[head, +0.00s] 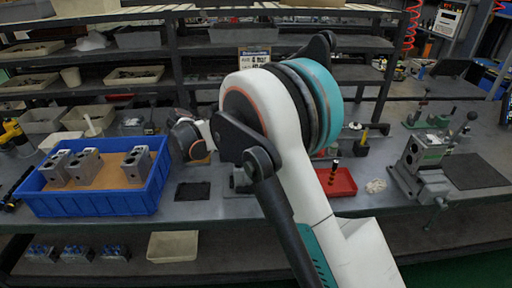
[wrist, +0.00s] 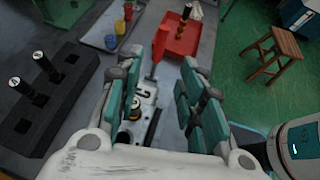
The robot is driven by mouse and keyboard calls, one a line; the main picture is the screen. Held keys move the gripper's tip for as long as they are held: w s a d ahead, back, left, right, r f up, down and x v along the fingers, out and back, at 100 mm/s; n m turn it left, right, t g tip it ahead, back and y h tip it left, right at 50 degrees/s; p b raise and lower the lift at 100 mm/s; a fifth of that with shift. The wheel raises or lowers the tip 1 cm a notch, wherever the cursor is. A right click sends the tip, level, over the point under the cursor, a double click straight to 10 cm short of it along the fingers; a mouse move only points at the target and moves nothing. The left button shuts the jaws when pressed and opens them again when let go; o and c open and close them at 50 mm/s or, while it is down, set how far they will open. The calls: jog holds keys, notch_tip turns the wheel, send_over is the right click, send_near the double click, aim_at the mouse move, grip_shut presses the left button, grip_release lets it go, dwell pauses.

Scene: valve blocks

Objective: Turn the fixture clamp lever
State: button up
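In the wrist view, a red lever handle (wrist: 160,47) stands up from a grey metal fixture (wrist: 145,100). My gripper (wrist: 158,78) is open, with one finger on each side of the fixture in this view. The red handle shows in the gap, just past the fingertips, and no finger visibly touches it. A small black and brass part (wrist: 125,137) shows low between the fingers. In the head view my arm covers most of the middle of the bench, and I cannot make out the lever or my fingertips there.
A red tray (head: 344,187) with an upright tool stands close to the fixture. A blue bin (head: 95,202) with metal blocks is at left, beside a black mat (head: 192,191). Another metal fixture (head: 423,155) stands at right. In the wrist view, a black block with pegs (wrist: 45,105) lies left.

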jog(key=shift+d, duration=0.25)
jog(key=c, duration=0.6)
jog(key=d+m+y, duration=0.1)
jog(key=d, duration=0.1)
jog(key=s+d+f+m+y, duration=0.1)
jog(key=d, duration=0.2)
jog(key=s+d+m+g+y+p, duration=0.1)
jog(key=d, duration=0.2)
jog(key=shift+f, duration=0.3)
grip_shut()
jog(key=s+d+f+m+y+p, duration=0.2)
jog(key=s+d+f+m+y, duration=0.15)
jog(key=d+m+y, duration=0.35)
jog(key=s+d+r+m+t+y+p, duration=0.1)
jog(key=d+r+m+t+y+p, duration=0.2)
jog(key=d+r+m+t+y, duration=0.55)
jog(key=w+a+f+m+g+h+b, duration=0.1)
jog(key=w+a+f+m+g+b, duration=0.1)
jog(key=a+f, duration=0.7)
jog(key=shift+w+g+h+b, duration=0.35)
jog(key=shift+w+g+b, duration=0.3)
jog(key=shift+w+b, duration=0.9)
